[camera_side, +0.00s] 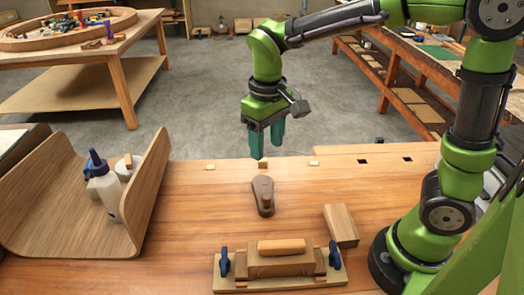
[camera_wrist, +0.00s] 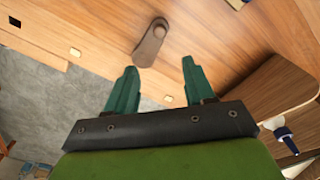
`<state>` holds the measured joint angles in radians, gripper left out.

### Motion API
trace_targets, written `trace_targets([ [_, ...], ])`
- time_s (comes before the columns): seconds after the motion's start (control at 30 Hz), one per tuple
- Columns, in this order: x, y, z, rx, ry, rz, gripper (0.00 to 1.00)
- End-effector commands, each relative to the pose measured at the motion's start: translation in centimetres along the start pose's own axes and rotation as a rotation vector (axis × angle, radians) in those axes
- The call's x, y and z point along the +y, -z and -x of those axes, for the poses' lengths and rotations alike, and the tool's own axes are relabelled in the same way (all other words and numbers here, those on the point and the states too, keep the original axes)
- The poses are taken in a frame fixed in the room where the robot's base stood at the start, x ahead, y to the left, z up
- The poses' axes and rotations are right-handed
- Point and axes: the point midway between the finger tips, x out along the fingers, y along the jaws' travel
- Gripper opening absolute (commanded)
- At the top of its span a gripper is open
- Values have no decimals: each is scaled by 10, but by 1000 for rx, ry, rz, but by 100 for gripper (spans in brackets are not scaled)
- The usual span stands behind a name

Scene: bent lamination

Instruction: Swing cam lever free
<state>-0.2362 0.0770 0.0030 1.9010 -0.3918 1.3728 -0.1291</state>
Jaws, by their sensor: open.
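The open fingers also show in the wrist view (camera_wrist: 159,64). Whether anything is clamped under the lever cannot be seen.
A clamped wooden form (camera_side: 280,262) with blue knobs sits at the front. A wooden block (camera_side: 341,226) lies right of the lever. A curved wooden tray (camera_side: 50,225) at left holds a glue bottle (camera_side: 106,188). Bench around the lever is clear.

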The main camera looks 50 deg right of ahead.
Motion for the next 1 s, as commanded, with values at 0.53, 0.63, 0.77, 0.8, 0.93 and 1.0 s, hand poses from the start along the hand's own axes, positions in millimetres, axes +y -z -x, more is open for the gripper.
trace_targets([
  [0.53, 0, -3, -107, -9, 0, 0, 53],
  [0.63, 0, -3, -127, -9, 0, -1, 53],
  [0.77, 0, -2, -148, -6, 1, -2, 53],
  [0.8, 0, -2, -152, -7, 1, -2, 53],
  [0.93, 0, -2, -163, -4, 1, -1, 53],
  [1.0, 0, -2, -165, -4, 1, -1, 53],
])
